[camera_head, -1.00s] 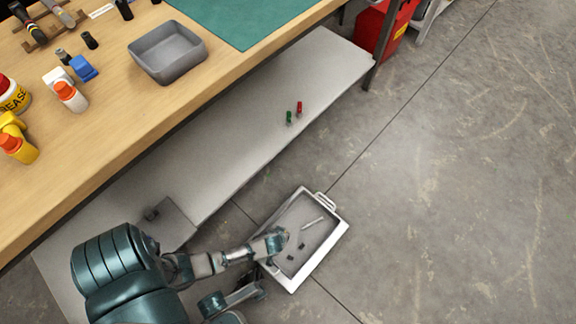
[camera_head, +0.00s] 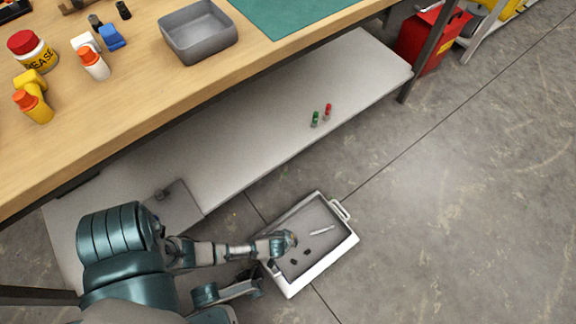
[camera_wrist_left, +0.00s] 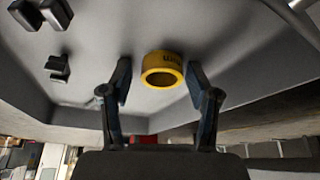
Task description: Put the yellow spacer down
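The yellow spacer (camera_wrist_left: 163,70) is a short ring with dark lettering. In the left wrist view it sits against the grey floor of the tray, between the fingertips of my left gripper (camera_wrist_left: 160,80). A small gap shows between the ring and each finger, so the gripper looks open around it. In the head view my left gripper (camera_head: 288,241) reaches over the left side of the white-rimmed tray (camera_head: 327,262) on the concrete floor. The spacer is mostly hidden there by the gripper.
The tray also holds small dark pieces (camera_head: 307,252) and a thin silvery rod (camera_head: 321,230). A low grey shelf (camera_head: 250,110) with a green and a red item stands behind it, under the wooden workbench (camera_head: 130,100). A red container (camera_head: 430,40) stands at upper right. Open floor lies right.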

